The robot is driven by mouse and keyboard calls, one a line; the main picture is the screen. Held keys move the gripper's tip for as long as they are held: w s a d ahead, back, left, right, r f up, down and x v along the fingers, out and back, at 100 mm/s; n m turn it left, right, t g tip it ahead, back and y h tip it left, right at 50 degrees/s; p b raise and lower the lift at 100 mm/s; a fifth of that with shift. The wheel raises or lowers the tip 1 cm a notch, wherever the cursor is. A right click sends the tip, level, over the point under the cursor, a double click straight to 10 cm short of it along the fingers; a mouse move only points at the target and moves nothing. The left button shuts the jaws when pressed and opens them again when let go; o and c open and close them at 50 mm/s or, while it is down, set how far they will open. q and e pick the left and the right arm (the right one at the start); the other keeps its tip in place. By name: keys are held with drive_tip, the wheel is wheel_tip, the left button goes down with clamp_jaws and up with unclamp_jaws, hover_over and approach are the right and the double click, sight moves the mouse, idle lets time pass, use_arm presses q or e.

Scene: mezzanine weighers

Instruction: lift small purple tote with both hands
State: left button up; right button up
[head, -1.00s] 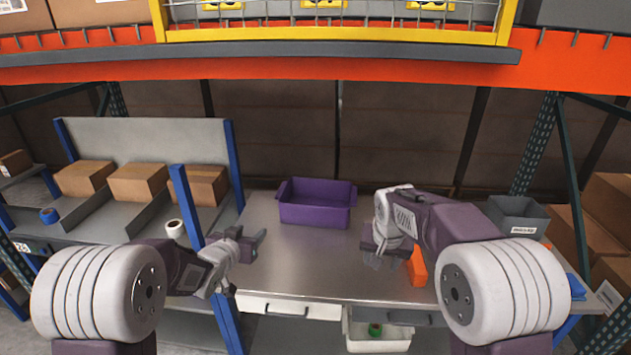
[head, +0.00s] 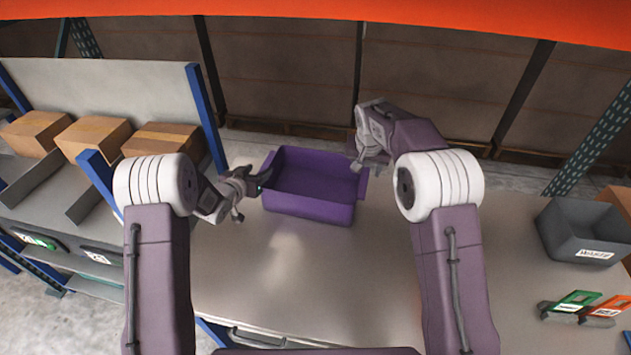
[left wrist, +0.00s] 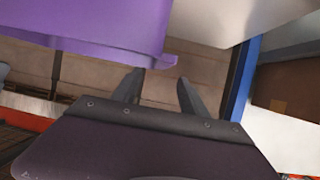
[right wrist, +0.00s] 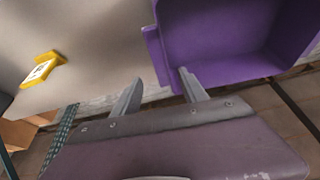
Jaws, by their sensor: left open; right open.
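The small purple tote (head: 310,208) stands upright and empty on the grey metal worktop. My left gripper (head: 262,183) is open at the tote's left end. In the left wrist view the open fingers (left wrist: 160,88) are close to the tote's rim lip (left wrist: 120,50). My right gripper (head: 362,160) is at the tote's right end, its fingertips partly hidden in the head view. In the right wrist view its open fingers (right wrist: 160,85) are beside the tote's end lip (right wrist: 155,55). I cannot tell whether either gripper touches the tote.
The worktop (head: 270,270) is clear in front of the tote. A grey bin (head: 588,235) stands at the right, with green and orange tagged items (head: 590,306) near it. Cardboard boxes (head: 95,135) sit on a divided shelf at the left, beside a blue post (head: 205,115).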

sight(267, 163)
drive_tip(key=shift+s+a, duration=0.25)
drive_tip(key=shift+s, duration=0.2)
drive_tip(key=shift+s+r, duration=0.25)
drive_tip(key=shift+w+d+f, duration=0.15)
drive_tip(key=shift+w+f, duration=0.3)
drive_tip(key=shift+f, duration=0.15)
use_arm(q)
drive_tip(key=x, duration=0.8)
drive_tip(key=shift+w+a+f, duration=0.1)
drive_tip(key=shift+f, duration=0.05)
use_arm(e)
drive_tip(key=x, duration=0.8)
drive_tip(key=shift+f, duration=0.1)
use_arm(q)
clamp_jaws()
use_arm(e)
clamp_jaws()
drive_tip(key=shift+w, duration=0.1)
